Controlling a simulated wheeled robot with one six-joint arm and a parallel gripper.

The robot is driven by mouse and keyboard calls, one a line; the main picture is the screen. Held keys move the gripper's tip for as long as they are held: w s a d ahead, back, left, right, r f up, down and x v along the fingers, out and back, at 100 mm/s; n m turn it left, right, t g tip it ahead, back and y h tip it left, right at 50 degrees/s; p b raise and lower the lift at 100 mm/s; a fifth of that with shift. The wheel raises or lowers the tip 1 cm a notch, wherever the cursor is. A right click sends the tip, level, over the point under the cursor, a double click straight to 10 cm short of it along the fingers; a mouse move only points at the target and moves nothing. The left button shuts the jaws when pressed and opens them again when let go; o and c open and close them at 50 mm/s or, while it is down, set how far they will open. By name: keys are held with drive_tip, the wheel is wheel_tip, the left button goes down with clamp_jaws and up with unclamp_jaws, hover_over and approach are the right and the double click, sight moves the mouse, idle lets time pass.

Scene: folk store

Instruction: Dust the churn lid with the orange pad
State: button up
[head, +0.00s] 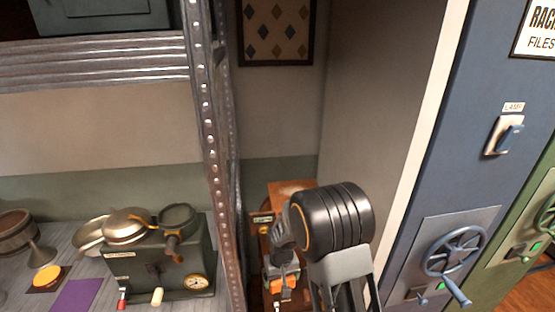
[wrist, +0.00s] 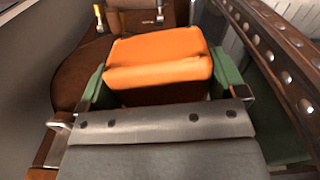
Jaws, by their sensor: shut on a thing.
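My gripper (head: 283,285) points down and is shut on the orange pad (wrist: 158,57). In the wrist view the pad sits between the two green fingers of my gripper (wrist: 161,82). In the head view only a small piece of the pad (head: 288,282) shows, partly hidden by my arm. A dark brown rounded wooden surface (wrist: 75,80) lies beyond and left of the pad; it may be the churn lid, but I cannot tell for sure. Whether the pad touches it is not clear.
A perforated metal upright (head: 208,120) stands close left of my arm, also right in the wrist view (wrist: 275,50). A green metal machine (head: 165,265) with pans stands on the left counter. A blue panel with a handwheel (head: 455,252) is at right.

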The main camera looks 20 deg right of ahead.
wheel_tip(320, 180, up, 4)
drive_tip(key=shift+f+p, duration=0.1)
drive_tip(key=shift+p, duration=1.1)
drive_tip(key=w+d+r+n, duration=0.3)
drive_tip(key=w+d+r, duration=0.1)
drive_tip(key=w+r, duration=0.4)
drive_tip(key=w+d+r+n, duration=0.4)
drive_tip(key=w+d+r, duration=0.1)
drive_tip(key=w+r, duration=0.3)
drive_tip(key=shift+w+r+b, duration=0.2)
drive_tip(key=shift+r+b, duration=0.05)
drive_tip(key=shift+b, duration=0.15)
